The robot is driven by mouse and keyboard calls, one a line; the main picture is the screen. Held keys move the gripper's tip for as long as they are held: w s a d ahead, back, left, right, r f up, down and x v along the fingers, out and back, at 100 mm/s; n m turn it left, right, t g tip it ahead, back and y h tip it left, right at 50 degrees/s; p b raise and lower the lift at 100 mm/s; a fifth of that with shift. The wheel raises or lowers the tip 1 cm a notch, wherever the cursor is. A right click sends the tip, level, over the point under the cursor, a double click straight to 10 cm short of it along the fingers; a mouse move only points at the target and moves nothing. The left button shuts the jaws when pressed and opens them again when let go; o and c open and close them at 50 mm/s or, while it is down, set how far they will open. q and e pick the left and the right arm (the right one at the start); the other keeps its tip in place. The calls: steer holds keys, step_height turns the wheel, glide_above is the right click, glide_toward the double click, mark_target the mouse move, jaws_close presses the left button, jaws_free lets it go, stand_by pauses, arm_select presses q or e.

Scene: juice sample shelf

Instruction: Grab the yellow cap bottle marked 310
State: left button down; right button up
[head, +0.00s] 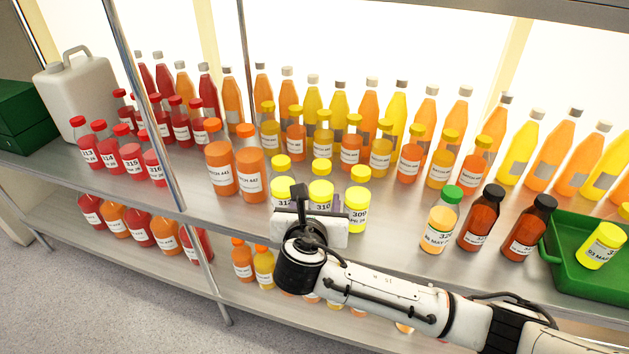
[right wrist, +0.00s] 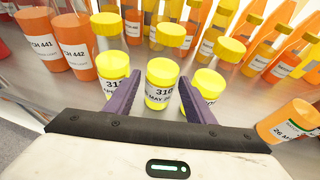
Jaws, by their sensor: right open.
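The yellow cap bottle marked 310 (head: 321,190) stands upright on the upper shelf near its front edge, in the middle of a row of three yellow bottles. In the right wrist view the bottle (right wrist: 161,92) is upright between my right gripper's purple fingers, its label facing me. My right gripper (right wrist: 158,84) is open, with one finger on each side of the bottle. In the head view the gripper (head: 312,222) covers the bottle's lower part. I cannot tell whether either finger touches it. My left gripper is not in view.
A yellow bottle, seemingly 312 (head: 282,188), stands close on the left and bottle 309 (head: 357,208) close on the right. Taller yellow and orange bottles stand behind. A green-cap bottle (head: 441,219), dark bottles (head: 479,218) and a green tray (head: 578,278) are farther right.

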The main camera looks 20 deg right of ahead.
mark_target(320, 199)
steer(key=b+x, duration=0.1)
steer(key=x, duration=0.2)
steer(key=shift+w+d+f, duration=0.15)
steer(key=shift+d+f, duration=0.1)
steer(key=b+x, duration=0.2)
steer(key=x, duration=0.3)
steer(key=shift+w+d, duration=0.2)
steer(key=shift+w, duration=0.2)
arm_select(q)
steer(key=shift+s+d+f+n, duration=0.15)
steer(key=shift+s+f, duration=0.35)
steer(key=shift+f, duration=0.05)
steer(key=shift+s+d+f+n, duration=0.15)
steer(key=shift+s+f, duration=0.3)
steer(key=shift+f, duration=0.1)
arm_select(e)
steer(key=c, duration=0.9)
